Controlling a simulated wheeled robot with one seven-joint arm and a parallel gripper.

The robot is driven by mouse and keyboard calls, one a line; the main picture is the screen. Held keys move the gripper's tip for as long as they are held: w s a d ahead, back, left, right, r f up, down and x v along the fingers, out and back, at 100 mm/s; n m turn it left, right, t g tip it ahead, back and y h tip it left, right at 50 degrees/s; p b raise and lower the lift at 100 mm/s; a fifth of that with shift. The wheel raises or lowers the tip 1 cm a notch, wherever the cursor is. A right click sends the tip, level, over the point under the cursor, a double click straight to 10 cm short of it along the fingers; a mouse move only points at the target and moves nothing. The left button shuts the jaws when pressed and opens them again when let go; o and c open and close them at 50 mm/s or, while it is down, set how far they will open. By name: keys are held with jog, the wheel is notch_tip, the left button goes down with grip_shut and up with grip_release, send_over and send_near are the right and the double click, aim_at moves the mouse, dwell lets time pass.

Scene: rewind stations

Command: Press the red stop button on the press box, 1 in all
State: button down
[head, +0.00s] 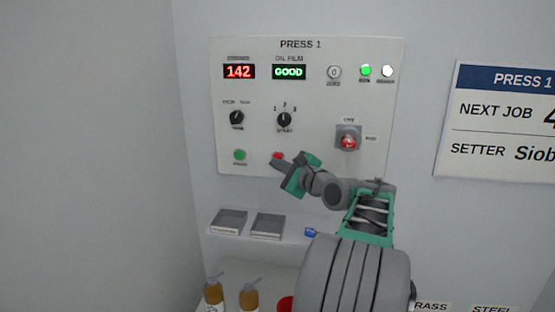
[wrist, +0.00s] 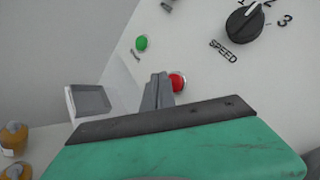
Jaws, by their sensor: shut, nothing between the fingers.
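The press box (head: 320,105), a pale panel marked PRESS 1, is on the wall in the head view. The red stop button (head: 278,156) is at its lower middle, partly covered by my gripper (head: 282,163). In the wrist view the red button (wrist: 178,82) shows just right of the shut fingertips (wrist: 160,78), partly behind them. My gripper is shut and empty, with its tips close to the button. I cannot tell whether they touch it. The green button (head: 239,155) is to the left; it also shows in the wrist view (wrist: 142,43).
Above are a red 142 display (head: 239,71), a GOOD display (head: 289,72), two black knobs and a red-capped switch (head: 348,141) at right. Below are two grey trays (head: 228,222) on a shelf and amber bottles (head: 214,294). A job sign (head: 505,115) hangs at right.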

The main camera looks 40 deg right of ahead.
dwell(0.7)
jog(key=shift+w+d+p, duration=0.2)
jog(key=shift+d+p, duration=0.15)
jog(key=shift+p, duration=0.2)
jog(key=shift+w+d+p, duration=0.25)
jog(key=shift+d+p, duration=0.05)
jog(key=shift+p, duration=0.15)
dwell(0.3)
jog(key=shift+s+a, duration=0.1)
jog(key=shift+a, duration=0.05)
jog(key=shift+s+a, duration=0.4)
jog(key=shift+a, duration=0.1)
jog(key=s+a, duration=0.1)
jog(key=a, duration=0.1)
jog(key=s+a, duration=0.2)
jog(key=shift+b, duration=0.4)
